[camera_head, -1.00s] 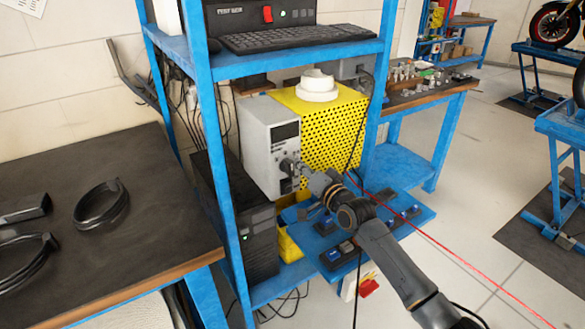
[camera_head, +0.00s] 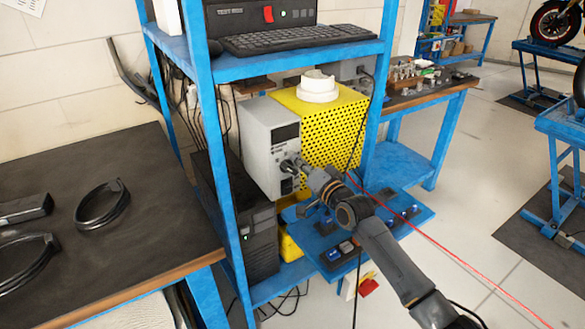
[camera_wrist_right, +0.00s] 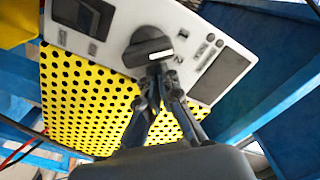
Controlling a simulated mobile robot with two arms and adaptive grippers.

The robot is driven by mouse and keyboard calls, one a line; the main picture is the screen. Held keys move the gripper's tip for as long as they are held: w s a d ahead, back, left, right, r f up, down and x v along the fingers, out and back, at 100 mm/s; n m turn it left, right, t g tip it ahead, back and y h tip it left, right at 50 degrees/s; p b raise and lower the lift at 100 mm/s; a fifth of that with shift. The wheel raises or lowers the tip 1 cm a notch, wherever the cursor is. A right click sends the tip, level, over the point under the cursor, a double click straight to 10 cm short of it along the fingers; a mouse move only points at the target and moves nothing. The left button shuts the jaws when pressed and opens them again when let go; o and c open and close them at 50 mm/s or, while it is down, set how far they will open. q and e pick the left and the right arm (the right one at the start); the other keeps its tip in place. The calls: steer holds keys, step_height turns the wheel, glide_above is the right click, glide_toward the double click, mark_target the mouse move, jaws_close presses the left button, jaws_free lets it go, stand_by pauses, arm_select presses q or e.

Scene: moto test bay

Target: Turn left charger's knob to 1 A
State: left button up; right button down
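The grey charger (camera_head: 260,140) stands on the rack's lower shelf, left of a yellow perforated box. Its black round knob (camera_wrist_right: 148,47) carries a white pointer mark, lying nearly level in the wrist view; printed marks beside the knob are too small to read surely. My right gripper (camera_wrist_right: 158,70) has its fingertips drawn together at the knob's near edge, seemingly touching it; nothing shows between them. In the head view the right gripper (camera_head: 298,162) partly covers the knob. My left gripper is not in view.
The yellow perforated box (camera_head: 335,130) with a white round part on top stands right beside the charger. Blue rack posts (camera_head: 225,190) and the upper shelf (camera_head: 250,65) close in the space. A black computer case (camera_head: 240,215) stands left. A blue tray (camera_head: 330,245) lies below my arm.

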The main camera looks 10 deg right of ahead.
steer(key=shift+s+a+f+b, duration=0.15)
steer(key=shift+f+b, duration=0.35)
steer(key=shift+f, duration=0.75)
steer(key=shift+s+d+p, duration=0.3)
steer(key=shift+s+p, duration=0.05)
steer(key=shift+p, duration=0.3)
steer(key=p+v, duration=0.3)
steer(key=v, duration=0.3)
steer(key=shift+s+d+r+p, duration=0.2)
steer(key=shift+s+r+p, duration=0.2)
steer(key=shift+r, duration=0.1)
